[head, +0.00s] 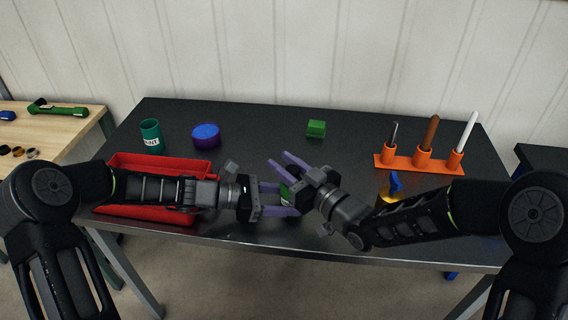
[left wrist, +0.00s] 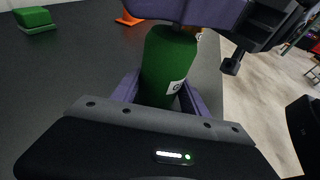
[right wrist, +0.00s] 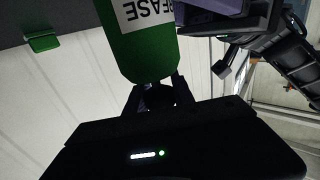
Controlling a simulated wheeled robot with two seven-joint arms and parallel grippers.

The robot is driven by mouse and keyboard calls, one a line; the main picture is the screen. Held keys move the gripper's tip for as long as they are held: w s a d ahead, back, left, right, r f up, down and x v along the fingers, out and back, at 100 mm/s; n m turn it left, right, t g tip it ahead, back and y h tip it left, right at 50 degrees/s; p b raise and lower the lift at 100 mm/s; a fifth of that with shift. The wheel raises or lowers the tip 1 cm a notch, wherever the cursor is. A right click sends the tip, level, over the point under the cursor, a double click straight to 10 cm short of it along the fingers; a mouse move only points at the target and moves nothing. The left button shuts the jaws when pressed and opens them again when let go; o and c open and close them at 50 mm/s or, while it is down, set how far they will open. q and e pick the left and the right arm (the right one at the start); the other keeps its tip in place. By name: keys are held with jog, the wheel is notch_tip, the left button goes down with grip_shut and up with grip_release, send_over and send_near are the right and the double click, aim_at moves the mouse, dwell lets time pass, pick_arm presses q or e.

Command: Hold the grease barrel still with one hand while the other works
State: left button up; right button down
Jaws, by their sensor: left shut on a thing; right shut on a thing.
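The green grease barrel (head: 286,192) is held above the near middle of the dark table, mostly hidden by my grippers in the head view. My left gripper (head: 288,199) is shut on its body; the left wrist view shows the barrel (left wrist: 168,62) between the purple fingers. My right gripper (head: 279,160) is beside it, its purple fingers across the barrel's upper end in the left wrist view. The right wrist view shows the barrel (right wrist: 140,45) with its white label upside down, and a dark round end part (right wrist: 158,97) between the right fingers.
A red tray (head: 150,210) lies under my left arm. Behind are a teal can (head: 151,134), a blue-purple round tub (head: 206,135) and a green block (head: 316,128). An orange rack (head: 419,164) with upright tools stands right. A yellow thing with a blue top (head: 394,184) is by my right arm.

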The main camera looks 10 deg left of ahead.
dwell(0.8)
jog(key=shift+r, duration=0.65)
jog(key=c, duration=1.1)
grip_release()
jog(key=shift+o, duration=0.2)
jog(key=shift+s+d, duration=0.1)
jog(key=v, duration=1.1)
jog(key=shift+s+d, duration=0.25)
jog(key=shift+s, duration=0.05)
dwell(1.0)
